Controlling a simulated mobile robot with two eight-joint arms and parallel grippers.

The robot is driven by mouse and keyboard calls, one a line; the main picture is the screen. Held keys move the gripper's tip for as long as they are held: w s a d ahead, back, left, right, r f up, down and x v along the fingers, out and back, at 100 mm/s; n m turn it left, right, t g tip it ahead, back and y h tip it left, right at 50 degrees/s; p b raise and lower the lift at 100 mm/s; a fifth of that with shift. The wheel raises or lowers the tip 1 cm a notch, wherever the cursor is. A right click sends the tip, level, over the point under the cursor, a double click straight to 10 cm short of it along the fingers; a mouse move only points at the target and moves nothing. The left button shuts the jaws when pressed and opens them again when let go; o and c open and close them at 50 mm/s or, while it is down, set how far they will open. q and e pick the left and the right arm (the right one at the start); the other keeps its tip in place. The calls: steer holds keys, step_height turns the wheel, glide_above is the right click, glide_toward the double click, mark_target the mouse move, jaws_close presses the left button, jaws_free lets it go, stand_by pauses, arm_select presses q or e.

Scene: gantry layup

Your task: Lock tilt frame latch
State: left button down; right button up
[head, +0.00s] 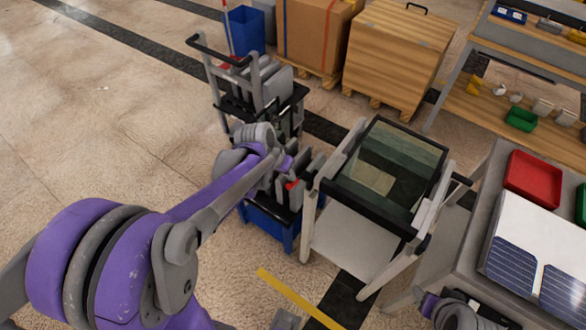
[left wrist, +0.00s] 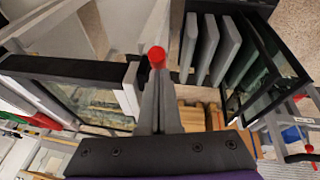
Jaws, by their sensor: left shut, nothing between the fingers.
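The tilt frame (head: 428,205) is a black-edged glass panel on a white stand, tilted, right of my left gripper in the head view. Its black bar (left wrist: 65,68) crosses the left wrist view. A red knob (head: 292,185), apparently the latch handle, is beside the frame's left side; the red knob also shows in the left wrist view (left wrist: 157,57) at the fingertips. My left gripper (left wrist: 156,85) is shut and empty, its tips close to or touching the knob; contact is unclear. The latch's body is mostly hidden. Only part of my right arm shows, not its gripper.
A workbench (head: 480,225) with a red tray (head: 533,178) and solar panels (head: 530,260) is right. Wooden crates (head: 395,55) stand behind. Floor is clear at left.

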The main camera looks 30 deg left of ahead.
arm_select(q)
steer(key=shift+s+a+f+t+b, duration=0.1)
steer(key=shift+s+f+t+b, duration=0.85)
steer(key=shift+t, duration=0.25)
steer(key=shift+w+r, duration=0.15)
steer(key=shift+r, duration=0.1)
steer(key=shift+w+p, duration=0.15)
steer(key=shift+p, duration=0.15)
steer(key=shift+w, duration=0.15)
steer(key=shift+w+r, duration=0.35)
steer(key=shift+w, duration=0.2)
